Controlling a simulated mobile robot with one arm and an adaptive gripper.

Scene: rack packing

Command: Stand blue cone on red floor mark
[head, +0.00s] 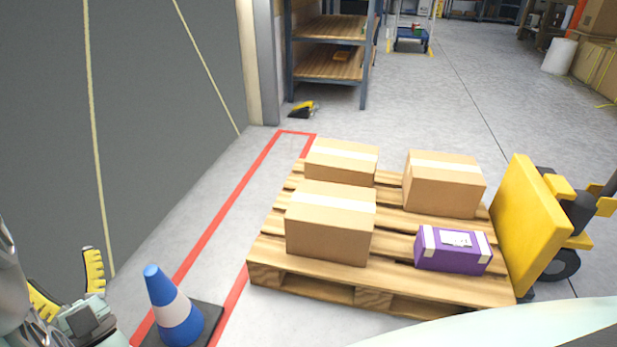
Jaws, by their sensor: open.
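The blue cone (172,308) has a white band and a dark square base. It stands upright at the bottom left of the head view, its base over the lower part of the red floor mark (226,214). The mark is a long red outline on the concrete beside the pallet. My gripper (68,280) is at the lower left, left of the cone, with its yellow-lined fingers spread and nothing seen between them. It looks apart from the cone. The near end of the mark is cut off by the picture edge and partly covered by the cone.
A wooden pallet (262,272) with several brown boxes and a purple box (453,250) stands right of the mark. A yellow machine (526,230) is at its right end. A grey wall (150,120) bounds the left. A shelf rack (330,68) stands behind. The mark's middle is clear.

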